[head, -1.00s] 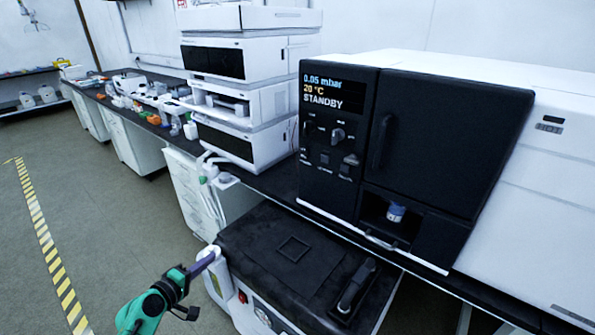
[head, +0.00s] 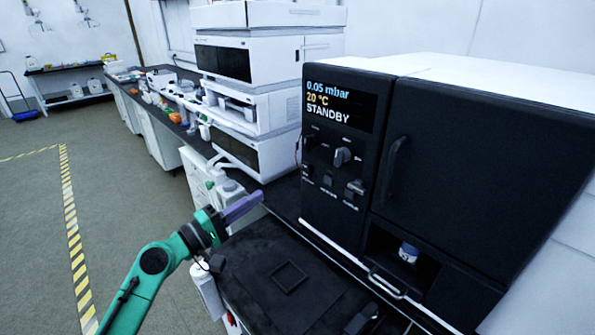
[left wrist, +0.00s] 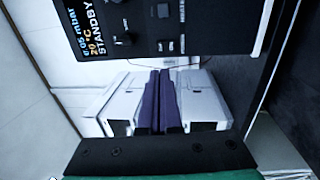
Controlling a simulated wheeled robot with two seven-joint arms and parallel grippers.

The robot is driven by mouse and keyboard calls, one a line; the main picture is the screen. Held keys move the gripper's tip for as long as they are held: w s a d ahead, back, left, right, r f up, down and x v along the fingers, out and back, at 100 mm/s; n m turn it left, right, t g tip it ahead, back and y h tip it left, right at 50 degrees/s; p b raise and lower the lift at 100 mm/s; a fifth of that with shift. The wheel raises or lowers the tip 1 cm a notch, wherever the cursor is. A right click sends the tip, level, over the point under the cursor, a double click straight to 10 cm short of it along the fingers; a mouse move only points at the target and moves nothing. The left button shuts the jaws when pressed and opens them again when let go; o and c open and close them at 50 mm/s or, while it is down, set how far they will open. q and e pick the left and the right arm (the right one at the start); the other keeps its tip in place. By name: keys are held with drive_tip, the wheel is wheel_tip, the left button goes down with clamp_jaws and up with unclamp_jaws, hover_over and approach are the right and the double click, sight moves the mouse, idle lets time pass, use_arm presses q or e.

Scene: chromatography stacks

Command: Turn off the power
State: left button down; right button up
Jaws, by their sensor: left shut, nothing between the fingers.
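A black-fronted instrument (head: 352,230) stands on the bench, and its lit display (head: 338,103) reads 0.05 mbar, 20 °C, STANDBY. Below the display are a knob (head: 343,156), another small dark control (head: 309,143) and small switches (head: 355,187); their labels are too small to read. My left gripper (head: 260,197) has purple fingers, shut and empty, in front of and left of the panel, apart from it. In the left wrist view the shut fingers (left wrist: 160,75) point below the sideways panel, where the display (left wrist: 88,27) and a knob (left wrist: 124,38) show. My right gripper is out of view.
A black-topped unit (head: 262,262) stands low in front of the instrument. A stack of white modules (head: 262,98) is behind my left gripper, on the bench. A small vial with a blue cap (head: 408,254) sits in the instrument's recess. The floor at left is clear.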

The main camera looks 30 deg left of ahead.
use_arm(q)
drive_tip(key=p, duration=0.3)
approach(305, 164)
drive_tip(key=p+x, duration=0.1)
drive_tip(key=x, duration=0.1)
drive_tip(key=p+x, duration=0.1)
drive_tip(key=x, duration=0.1)
drive_tip(key=p+x, duration=0.1)
drive_tip(key=x, duration=0.1)
drive_tip(key=shift+w+f, duration=0.1)
drive_tip(key=shift+f, duration=0.15)
drive_tip(key=shift+w+d+f, duration=0.1)
drive_tip(key=shift+w+d, duration=0.05)
drive_tip(key=shift+w, duration=0.2)
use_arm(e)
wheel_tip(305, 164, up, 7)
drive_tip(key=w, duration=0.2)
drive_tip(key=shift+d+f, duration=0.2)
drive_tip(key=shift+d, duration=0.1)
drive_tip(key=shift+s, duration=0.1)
